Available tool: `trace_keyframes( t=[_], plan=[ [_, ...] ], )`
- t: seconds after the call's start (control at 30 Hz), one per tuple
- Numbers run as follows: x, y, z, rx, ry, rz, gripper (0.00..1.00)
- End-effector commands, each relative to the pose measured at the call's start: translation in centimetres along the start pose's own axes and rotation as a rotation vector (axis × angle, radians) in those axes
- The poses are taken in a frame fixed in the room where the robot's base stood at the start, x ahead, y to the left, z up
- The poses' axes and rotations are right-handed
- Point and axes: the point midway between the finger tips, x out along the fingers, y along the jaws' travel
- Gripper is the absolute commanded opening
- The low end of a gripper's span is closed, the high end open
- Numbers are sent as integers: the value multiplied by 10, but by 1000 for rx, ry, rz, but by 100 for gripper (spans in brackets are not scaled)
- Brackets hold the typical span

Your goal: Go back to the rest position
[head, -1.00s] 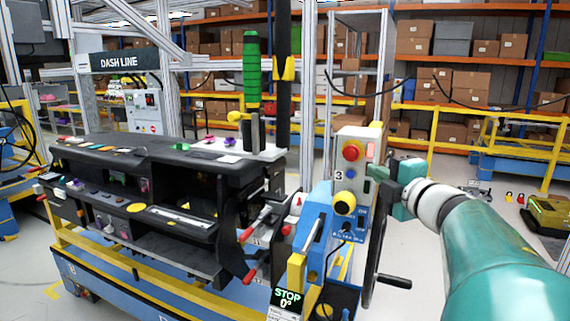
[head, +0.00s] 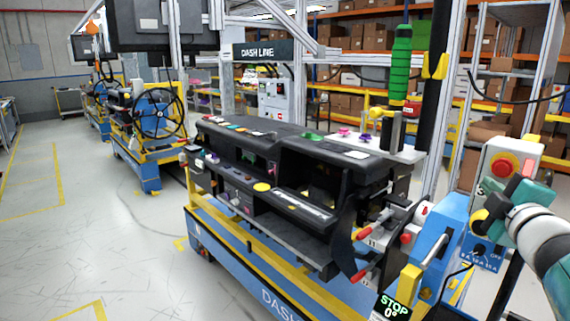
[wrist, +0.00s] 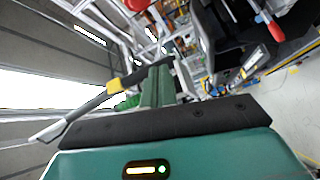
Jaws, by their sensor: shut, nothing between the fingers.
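My gripper (head: 492,192) is at the right edge of the head view, at the end of my teal and white arm. It is in front of the grey control box (head: 513,152) with a red button, overlapping it in the picture. I cannot tell whether it touches the box. In the wrist view my gripper (wrist: 157,85) shows its teal fingers together, with nothing seen held. The view there is strongly tilted.
The black dashboard module (head: 290,160) sits on a blue and yellow cart (head: 262,262) at the centre. A green-handled tool (head: 401,65) hangs above its right end. Open grey floor (head: 90,235) lies to the left. A handwheel station (head: 160,112) stands beyond it.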

Motion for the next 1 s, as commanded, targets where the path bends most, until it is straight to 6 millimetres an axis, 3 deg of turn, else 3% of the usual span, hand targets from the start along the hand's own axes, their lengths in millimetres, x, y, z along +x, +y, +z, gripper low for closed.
trace_keyframes(
  t=[0.03, 0.1, 0.27, 0.47, 0.6, 0.7, 0.83, 1.0],
  plan=[
    [7, -13, -19, 84, -26, -13, 0],
    [9, -31, -35, 210, -88, -40, 0],
    [-18, -75, -54, 482, -272, -145, 0],
    [-81, -156, -91, 787, -495, -393, 0],
    [-143, -214, -125, 941, -645, -629, 0],
    [-182, -242, -144, 997, -727, -772, 0],
    [-211, -259, -159, 1025, -786, -878, 0],
    [-217, -262, -161, 1030, -802, -899, 0]
  ],
)
